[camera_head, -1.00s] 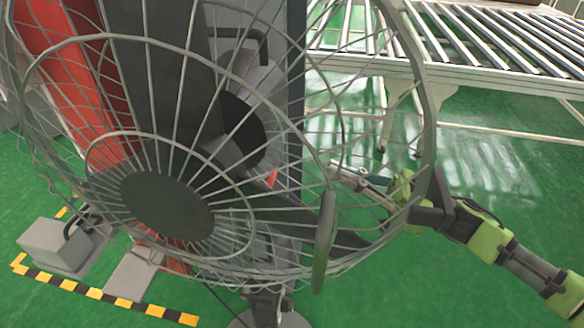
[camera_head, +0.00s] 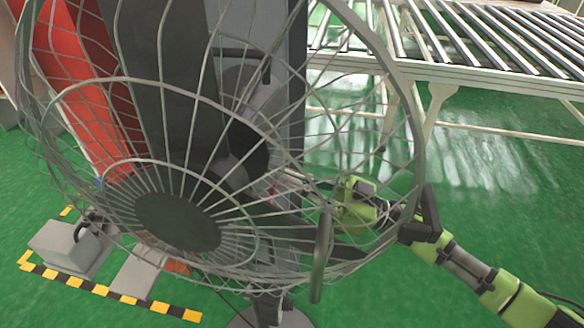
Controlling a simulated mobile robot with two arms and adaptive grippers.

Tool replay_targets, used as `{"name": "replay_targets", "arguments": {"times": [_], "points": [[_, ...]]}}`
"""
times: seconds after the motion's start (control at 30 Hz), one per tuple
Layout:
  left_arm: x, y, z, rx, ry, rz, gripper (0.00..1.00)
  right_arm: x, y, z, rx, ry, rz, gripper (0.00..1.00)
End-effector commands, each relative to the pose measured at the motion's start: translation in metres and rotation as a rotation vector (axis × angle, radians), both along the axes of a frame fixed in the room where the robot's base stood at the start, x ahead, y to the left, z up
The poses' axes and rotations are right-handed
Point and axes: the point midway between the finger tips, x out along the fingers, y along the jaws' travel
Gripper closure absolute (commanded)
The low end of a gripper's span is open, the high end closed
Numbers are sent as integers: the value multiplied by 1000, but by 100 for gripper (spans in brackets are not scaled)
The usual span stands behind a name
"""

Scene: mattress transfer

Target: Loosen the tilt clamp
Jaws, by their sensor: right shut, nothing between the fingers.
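A large grey fan with a round wire cage (camera_head: 215,125) and a dark round centre plate (camera_head: 178,221) fills the left and middle. It stands on a post with a round base (camera_head: 268,317). A small reddish part (camera_head: 270,193) shows through the wires near the dark fan body; I cannot tell whether it belongs to the tilt clamp, which I cannot clearly make out. My right gripper (camera_head: 288,182) is seen through the cage's right side. It is shut and empty, its fingers pointing left close to the reddish part; contact cannot be told. My left gripper is out of view.
A roller conveyor (camera_head: 470,75) on pale legs stands at the back right. A red and dark grey machine (camera_head: 72,75) is behind the fan. Grey pedals (camera_head: 70,247) lie inside yellow-black floor tape (camera_head: 110,292). The green floor at right is open.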

Motion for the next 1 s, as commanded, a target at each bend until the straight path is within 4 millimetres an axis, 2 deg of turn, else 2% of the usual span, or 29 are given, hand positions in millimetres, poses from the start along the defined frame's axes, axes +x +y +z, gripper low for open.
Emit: {"name": "replay_targets", "arguments": {"times": [0.37,1.0], "points": [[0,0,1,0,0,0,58,0,0,-1,1,2,0,100],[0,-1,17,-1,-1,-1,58,2,-1,-6,32,126,-1,100]]}}
